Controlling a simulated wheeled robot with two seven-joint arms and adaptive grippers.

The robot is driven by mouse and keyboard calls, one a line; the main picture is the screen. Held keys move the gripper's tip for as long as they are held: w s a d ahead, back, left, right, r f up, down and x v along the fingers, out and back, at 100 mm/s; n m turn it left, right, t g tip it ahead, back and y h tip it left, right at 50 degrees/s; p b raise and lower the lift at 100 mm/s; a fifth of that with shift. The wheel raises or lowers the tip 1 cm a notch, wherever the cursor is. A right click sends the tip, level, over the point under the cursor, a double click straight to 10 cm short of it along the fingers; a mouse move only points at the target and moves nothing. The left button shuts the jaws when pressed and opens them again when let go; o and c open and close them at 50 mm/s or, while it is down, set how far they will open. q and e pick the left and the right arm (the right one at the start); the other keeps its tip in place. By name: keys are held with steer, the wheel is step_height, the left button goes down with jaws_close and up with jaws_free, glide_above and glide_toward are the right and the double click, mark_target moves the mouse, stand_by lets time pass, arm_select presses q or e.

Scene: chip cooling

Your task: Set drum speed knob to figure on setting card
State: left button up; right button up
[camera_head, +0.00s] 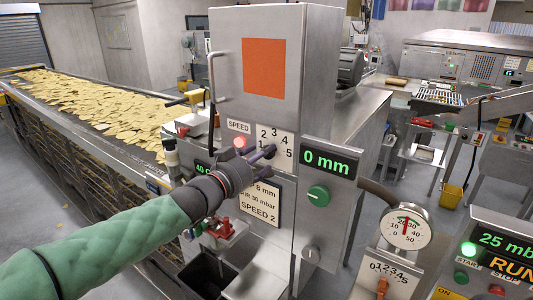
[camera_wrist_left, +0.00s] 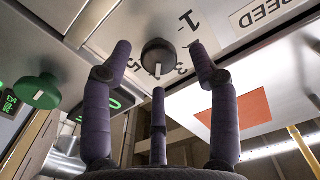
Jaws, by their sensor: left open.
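The drum speed knob (camera_wrist_left: 158,57) is a dark round knob with a white pointer mark, on a white dial plate (camera_head: 285,143) numbered 1 to 5 beside the SPEED label (camera_head: 238,126). My left gripper (camera_head: 267,152) reaches in from the left and is open at the dial. In the left wrist view its dark fingers (camera_wrist_left: 158,75) stand around the knob, apart from it as far as I can see. Fingers hide the knob in the head view and some numbers in the wrist view, so I cannot tell which figure the pointer meets. The setting card (camera_head: 273,203) below reads SPEED 2.
A green knob (camera_head: 318,195) sits under a 0 mm display (camera_head: 329,163) on the right panel. A pressure gauge (camera_head: 405,228) and another panel stand further right. A chip conveyor (camera_head: 120,153) runs along the left. My left forearm covers the lower left.

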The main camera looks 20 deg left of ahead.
arm_select(q)
steer(key=v, duration=0.9)
steer(key=shift+r, duration=0.1)
stand_by(0.5)
